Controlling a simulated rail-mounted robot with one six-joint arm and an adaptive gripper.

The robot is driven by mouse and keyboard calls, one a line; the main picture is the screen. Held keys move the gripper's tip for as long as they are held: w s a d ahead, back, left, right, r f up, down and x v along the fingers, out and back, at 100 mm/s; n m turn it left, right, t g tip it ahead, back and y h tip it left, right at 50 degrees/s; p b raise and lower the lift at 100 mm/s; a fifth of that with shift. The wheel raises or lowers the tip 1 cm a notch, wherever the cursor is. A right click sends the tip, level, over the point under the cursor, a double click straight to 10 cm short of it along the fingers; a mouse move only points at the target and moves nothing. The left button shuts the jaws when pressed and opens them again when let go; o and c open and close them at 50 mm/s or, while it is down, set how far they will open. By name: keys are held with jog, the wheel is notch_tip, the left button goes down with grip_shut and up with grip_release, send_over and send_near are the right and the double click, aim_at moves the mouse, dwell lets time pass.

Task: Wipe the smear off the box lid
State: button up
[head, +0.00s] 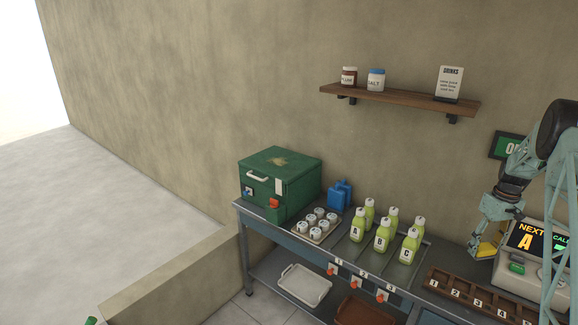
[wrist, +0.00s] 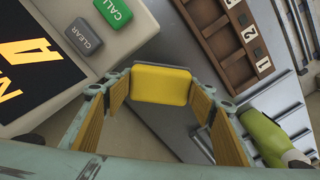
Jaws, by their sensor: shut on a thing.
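The green box (head: 290,196) stands at the left end of the counter with its lid (head: 300,158) closed. A brownish smear (head: 278,161) lies on top of the lid. My gripper (head: 484,240) is at the right end of the counter, far from the box, beside the display machine. It is shut on a yellow sponge (wrist: 162,84), which sits between the fingertips in the wrist view. The sponge also shows small below the gripper in the head view (head: 488,250).
Several green bottles (head: 382,238), a tray of white-lidded jars (head: 317,224) and a blue container (head: 339,196) stand between gripper and box. The display machine (head: 518,268) and numbered wooden rack (head: 470,296) are close to the gripper. A wall shelf (head: 405,96) hangs above.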

jog(key=shift+a, duration=0.2)
jog(key=s+a+r+m+b, duration=0.1)
jog(key=s+a, duration=0.2)
jog(key=a, duration=0.9)
jog(key=s+a+r+b, duration=0.1)
jog(key=s+a+r, duration=0.15)
jog(key=a, duration=0.95)
jog(key=s+a+m+b, duration=0.1)
jog(key=s+a, duration=0.2)
jog(key=a, duration=0.9)
jog(key=s+a+r, duration=0.1)
jog(key=s+a, duration=0.7)
jog(key=a, duration=0.2)
jog(key=shift+s+a+r+b, duration=0.25)
jog(key=shift+s+a+b, duration=0.05)
jog(key=shift+a, duration=0.05)
